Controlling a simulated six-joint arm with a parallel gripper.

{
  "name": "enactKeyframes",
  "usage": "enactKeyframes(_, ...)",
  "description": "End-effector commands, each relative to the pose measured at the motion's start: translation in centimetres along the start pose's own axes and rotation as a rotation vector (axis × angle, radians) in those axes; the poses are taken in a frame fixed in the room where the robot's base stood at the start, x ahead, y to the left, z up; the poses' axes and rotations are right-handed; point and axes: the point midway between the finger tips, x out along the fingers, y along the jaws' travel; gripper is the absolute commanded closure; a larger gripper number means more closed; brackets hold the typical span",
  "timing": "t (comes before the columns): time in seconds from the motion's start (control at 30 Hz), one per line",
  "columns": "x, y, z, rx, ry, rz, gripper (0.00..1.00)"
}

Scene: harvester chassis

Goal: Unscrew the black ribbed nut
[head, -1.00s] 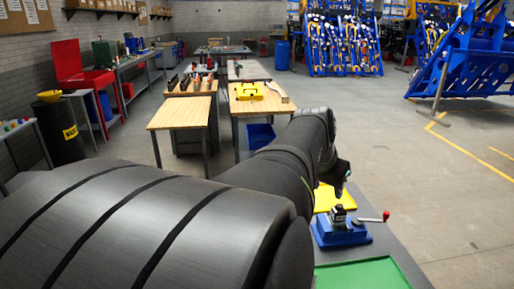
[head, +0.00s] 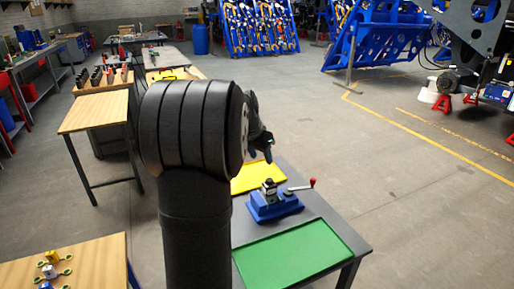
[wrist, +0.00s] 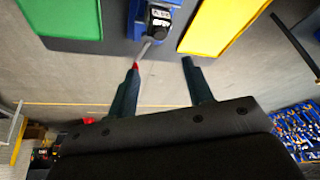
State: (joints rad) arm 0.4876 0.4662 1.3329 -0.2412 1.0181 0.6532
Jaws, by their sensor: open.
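A blue vise (head: 274,205) stands on the grey table between a yellow tray and a green tray. A small dark part with a light band (head: 268,188) sits upright in its jaws; it also shows at the top of the wrist view (wrist: 159,18). It is too small to tell whether this is the black ribbed nut or whether it has ribs. My gripper (head: 262,152) is above and behind the vise, apart from it. In the wrist view my gripper (wrist: 161,65) is open, with nothing seen between its fingers.
The vise's lever ends in a red knob (head: 312,182), which appears close to the left finger in the wrist view. The green tray (head: 290,254) is in front and the yellow tray (head: 250,177) behind; both look empty. Open floor lies to the right.

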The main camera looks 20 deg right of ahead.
Motion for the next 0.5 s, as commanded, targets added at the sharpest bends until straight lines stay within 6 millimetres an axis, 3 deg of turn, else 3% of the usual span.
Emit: enactKeyframes(0.5,10.2,0.1,0.1,0.000,-0.002,0.001,0.53)
